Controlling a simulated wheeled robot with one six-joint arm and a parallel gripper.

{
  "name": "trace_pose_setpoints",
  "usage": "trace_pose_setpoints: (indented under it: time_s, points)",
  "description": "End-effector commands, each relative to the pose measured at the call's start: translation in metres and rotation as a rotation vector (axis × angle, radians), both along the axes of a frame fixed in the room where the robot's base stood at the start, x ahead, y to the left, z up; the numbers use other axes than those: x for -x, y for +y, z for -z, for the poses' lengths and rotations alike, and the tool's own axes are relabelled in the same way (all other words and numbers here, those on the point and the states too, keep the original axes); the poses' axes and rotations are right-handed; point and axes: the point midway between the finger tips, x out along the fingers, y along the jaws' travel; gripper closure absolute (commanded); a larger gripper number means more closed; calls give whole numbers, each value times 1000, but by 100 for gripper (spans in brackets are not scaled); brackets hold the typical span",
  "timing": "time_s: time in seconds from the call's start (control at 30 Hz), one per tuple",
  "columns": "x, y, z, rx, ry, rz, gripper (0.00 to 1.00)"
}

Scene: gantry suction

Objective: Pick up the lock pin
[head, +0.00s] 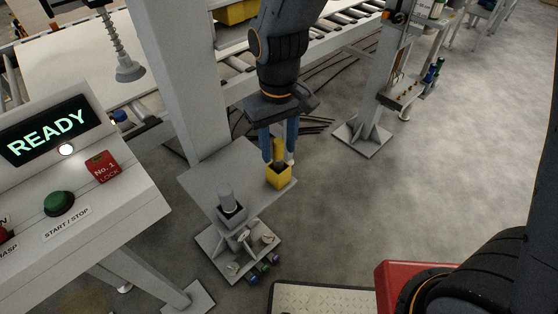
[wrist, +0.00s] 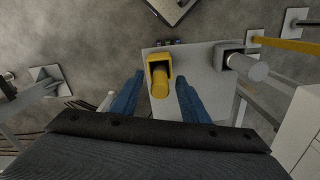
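A yellow pin (head: 278,151), which I take for the lock pin, stands upright in a yellow square holder (head: 279,179) on a grey shelf plate (head: 212,172). In the wrist view the yellow pin (wrist: 160,82) points toward the camera, with its holder (wrist: 157,60) behind it. My gripper (head: 279,158) is above the holder, pointing down. Its blue fingers are apart, one on each side of the pin. In the wrist view a gap shows between the pin and each finger (wrist: 160,97). The pin's lower end is hidden in the holder.
A grey pin (head: 226,195) stands in a grey holder (head: 232,215) on the same plate, near its front corner. A thick grey post (head: 180,80) rises close to the left of my arm. A control panel (head: 110,215) reading READY is at left. Open floor lies to the right.

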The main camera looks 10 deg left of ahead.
Motion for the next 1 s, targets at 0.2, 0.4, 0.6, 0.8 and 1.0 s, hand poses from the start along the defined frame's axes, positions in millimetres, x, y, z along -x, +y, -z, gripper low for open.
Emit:
trace_pose_setpoints:
  time_s: [0.2,0.4,0.6,0.8,1.0]
  points:
    - [0,0,0,0,0,0,96]
    - [0,0,0,0,0,-1,100]
    - [0,0,0,0,0,-1,100]
    - [0,0,-1,0,0,0,100]
    - [0,0,-1,0,0,0,100]
